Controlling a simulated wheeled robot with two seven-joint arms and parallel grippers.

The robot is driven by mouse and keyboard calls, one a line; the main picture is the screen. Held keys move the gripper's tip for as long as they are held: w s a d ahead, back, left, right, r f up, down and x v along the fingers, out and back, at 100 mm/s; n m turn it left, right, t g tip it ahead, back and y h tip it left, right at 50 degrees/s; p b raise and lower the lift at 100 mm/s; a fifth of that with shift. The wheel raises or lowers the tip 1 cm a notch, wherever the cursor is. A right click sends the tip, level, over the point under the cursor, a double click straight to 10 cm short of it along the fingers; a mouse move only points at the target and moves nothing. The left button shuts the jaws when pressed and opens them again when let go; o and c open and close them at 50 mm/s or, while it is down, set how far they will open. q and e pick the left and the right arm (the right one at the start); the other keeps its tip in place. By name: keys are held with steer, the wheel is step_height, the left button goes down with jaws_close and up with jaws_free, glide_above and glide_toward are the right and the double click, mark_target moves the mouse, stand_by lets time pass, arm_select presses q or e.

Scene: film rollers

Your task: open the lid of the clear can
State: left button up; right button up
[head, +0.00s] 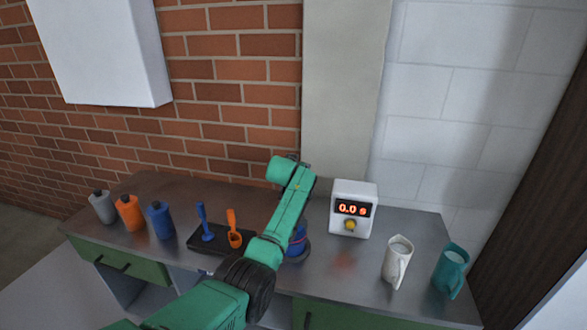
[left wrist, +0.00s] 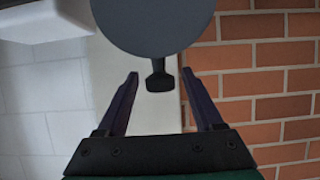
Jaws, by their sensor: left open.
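In the head view my left arm crosses the middle of the bench, and its gripper is hidden behind the arm. In the left wrist view my left gripper (left wrist: 160,75) is open, with its two dark purple fingers apart. A dark grey disc (left wrist: 150,25) with a short black tab (left wrist: 159,80) shows between and beyond the fingertips. It may be the can's lid, but I cannot tell for sure, nor whether the tab touches a finger. In the head view a dark, round, partly blue thing (head: 299,246) is mostly covered by my arm. I cannot make out a clear can.
On the bench (head: 345,285) stand a grey bottle (head: 102,207), an orange bottle (head: 129,213) and a blue bottle (head: 160,221). A black tray (head: 197,243) holds blue and orange tools. A timer (head: 353,208), a white jug (head: 396,262) and a teal jug (head: 449,271) stand right.

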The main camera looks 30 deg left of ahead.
arm_select(q)
steer(key=b+v, duration=0.2)
steer(key=v, duration=1.1)
steer(key=shift+s+b, duration=0.25)
steer(key=shift+b, duration=0.05)
steer(key=shift+d+f, duration=0.1)
steer(key=shift+f, duration=0.05)
